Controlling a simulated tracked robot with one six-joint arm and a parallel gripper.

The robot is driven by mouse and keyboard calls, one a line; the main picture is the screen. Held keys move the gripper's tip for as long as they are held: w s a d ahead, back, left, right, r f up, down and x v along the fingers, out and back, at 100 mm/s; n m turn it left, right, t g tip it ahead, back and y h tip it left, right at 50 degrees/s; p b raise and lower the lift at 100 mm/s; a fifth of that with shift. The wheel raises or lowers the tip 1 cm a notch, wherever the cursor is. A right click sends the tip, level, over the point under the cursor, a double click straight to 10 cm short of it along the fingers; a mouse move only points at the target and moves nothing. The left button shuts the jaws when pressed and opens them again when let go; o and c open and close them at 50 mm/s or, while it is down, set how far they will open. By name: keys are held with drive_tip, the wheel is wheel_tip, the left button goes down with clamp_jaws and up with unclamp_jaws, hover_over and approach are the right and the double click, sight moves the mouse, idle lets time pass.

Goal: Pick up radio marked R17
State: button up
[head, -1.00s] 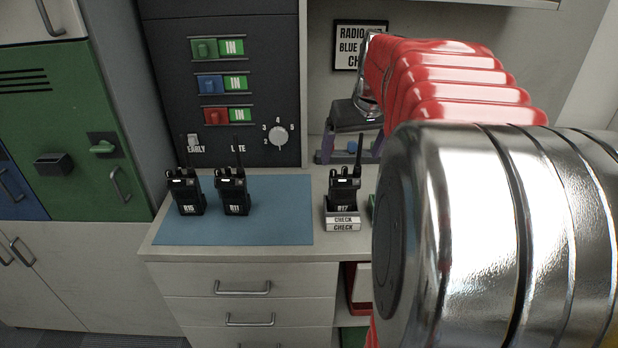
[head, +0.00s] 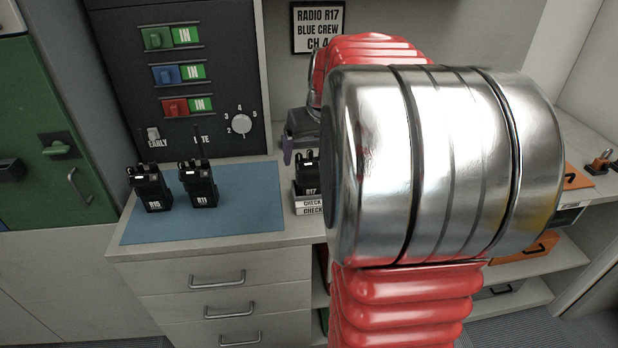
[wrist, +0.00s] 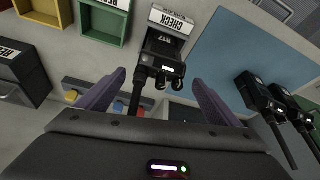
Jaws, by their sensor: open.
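The radio marked R17 (head: 306,170) is black and stands in a holder labelled CHECK (head: 308,207) on the counter. My arm covers its right side in the head view. In the wrist view R17 (wrist: 163,62) appears upside down, its antenna pointing down between my fingers. My gripper (wrist: 160,82) is open, with its two purple fingers apart on either side of the radio's antenna end. I cannot tell whether they touch it. In the head view my gripper (head: 290,155) is mostly hidden behind my arm.
Radios R15 (head: 150,188) and R11 (head: 199,184) stand upright on a blue mat (head: 255,200) left of R17. A sign (head: 319,28) reads RADIO R17, BLUE CREW, CH 4. Yellow (wrist: 45,12) and green (wrist: 104,22) bins are beside the holder in the wrist view.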

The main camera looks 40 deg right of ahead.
sight(310, 150)
drive_tip(key=shift+x, duration=1)
drive_tip(key=c, duration=2.1)
drive_tip(key=shift+r, duration=0.15)
wheel_tip(310, 150, up, 10)
drive_tip(key=shift+f, duration=0.1)
